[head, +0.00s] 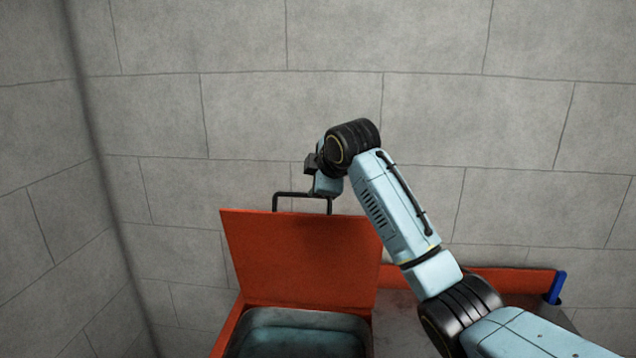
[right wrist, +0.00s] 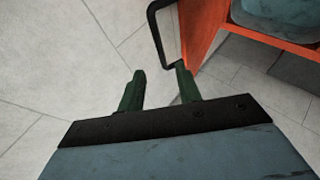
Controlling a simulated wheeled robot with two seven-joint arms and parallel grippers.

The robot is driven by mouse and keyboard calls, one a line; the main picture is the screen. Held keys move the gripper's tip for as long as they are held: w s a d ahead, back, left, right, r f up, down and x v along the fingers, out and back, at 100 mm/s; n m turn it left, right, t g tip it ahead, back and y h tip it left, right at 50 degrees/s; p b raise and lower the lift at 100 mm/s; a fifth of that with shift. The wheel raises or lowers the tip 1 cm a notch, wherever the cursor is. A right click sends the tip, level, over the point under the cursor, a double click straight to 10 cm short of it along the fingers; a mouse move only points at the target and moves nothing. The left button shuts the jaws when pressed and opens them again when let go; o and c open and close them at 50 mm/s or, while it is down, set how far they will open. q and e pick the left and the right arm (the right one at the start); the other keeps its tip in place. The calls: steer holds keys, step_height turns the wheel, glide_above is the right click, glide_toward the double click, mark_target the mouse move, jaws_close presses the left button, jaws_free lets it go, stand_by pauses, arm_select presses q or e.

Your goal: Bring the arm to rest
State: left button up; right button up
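My right arm reaches across the head view from the lower right. Its gripper (head: 326,184) is at the black handle (head: 303,195) on the top edge of the raised orange lid (head: 300,258); the fingers are hidden there. In the right wrist view the two dark green fingers (right wrist: 160,84) are apart with nothing between them. The black handle (right wrist: 158,40) lies just beyond the fingertips, near the right finger. I cannot tell whether they touch. My left gripper is in neither view.
Below the lid is an open orange box with a grey-blue basin (head: 300,320). A grey top with an orange rear edge (head: 505,279) extends right, with a blue-handled item (head: 556,287) at its end. A block wall (head: 480,120) stands behind. Air left of the lid is clear.

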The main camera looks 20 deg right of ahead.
steer(key=shift+s+r, duration=0.35)
steer(key=shift+s, duration=0.1)
